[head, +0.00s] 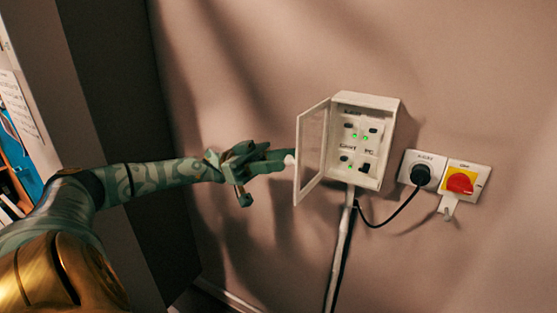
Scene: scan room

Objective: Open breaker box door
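A white breaker box (365,102) is fixed to the wall right of centre. Its door (311,152), a white frame around a clear pane, is hinged on the left and stands swung wide open to the left. Switches and green lights show inside. My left gripper (287,159) is at the outer left side of the door, its tip at or very near a small white part by the door frame. I cannot tell whether it touches, or whether the fingers are open or shut. My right gripper is not in view.
A socket with a black plug (420,174) and a yellow switch plate with a red knob (460,183) are on the wall to the right. A white conduit (341,245) and black cable run below the box. A dark panel (120,90) stands at the left.

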